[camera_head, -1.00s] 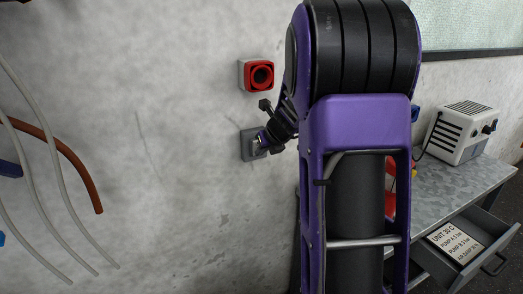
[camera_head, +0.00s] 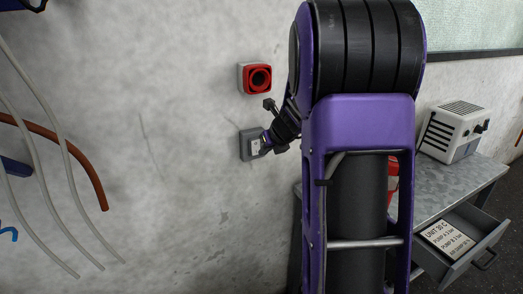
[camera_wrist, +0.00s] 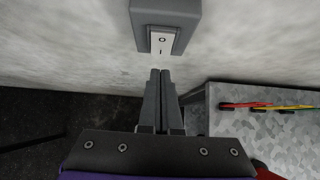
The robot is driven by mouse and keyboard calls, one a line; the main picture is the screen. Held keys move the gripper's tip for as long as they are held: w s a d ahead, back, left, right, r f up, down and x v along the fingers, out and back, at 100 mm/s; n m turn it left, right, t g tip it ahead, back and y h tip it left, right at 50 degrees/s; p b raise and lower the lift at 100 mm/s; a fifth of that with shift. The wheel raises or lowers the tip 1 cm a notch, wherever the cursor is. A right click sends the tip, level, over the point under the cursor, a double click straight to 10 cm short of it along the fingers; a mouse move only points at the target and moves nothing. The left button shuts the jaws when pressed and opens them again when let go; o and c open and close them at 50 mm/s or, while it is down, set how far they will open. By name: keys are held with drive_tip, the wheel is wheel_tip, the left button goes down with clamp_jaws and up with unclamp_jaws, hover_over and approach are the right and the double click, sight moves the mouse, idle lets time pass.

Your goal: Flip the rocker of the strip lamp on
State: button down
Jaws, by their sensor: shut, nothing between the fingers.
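A grey wall box with a white rocker (camera_wrist: 162,43) shows at the top of the wrist view, the rocker marked O and I. I cannot tell whether the fingertips touch the rocker. The strip lamp itself is not clearly in view.
The red fitting (camera_head: 258,78) is on the wall above the box. A metal bench (camera_head: 428,188) with an open drawer (camera_head: 462,243) and a white vented unit (camera_head: 454,131) stands right. Hoses (camera_head: 75,170) hang at left. Coloured leads (camera_wrist: 262,107) lie on the bench.

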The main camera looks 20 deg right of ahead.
drive_tip(key=p+v, duration=0.2)
drive_tip(key=v, duration=0.8)
drive_tip(key=shift+s, duration=0.4)
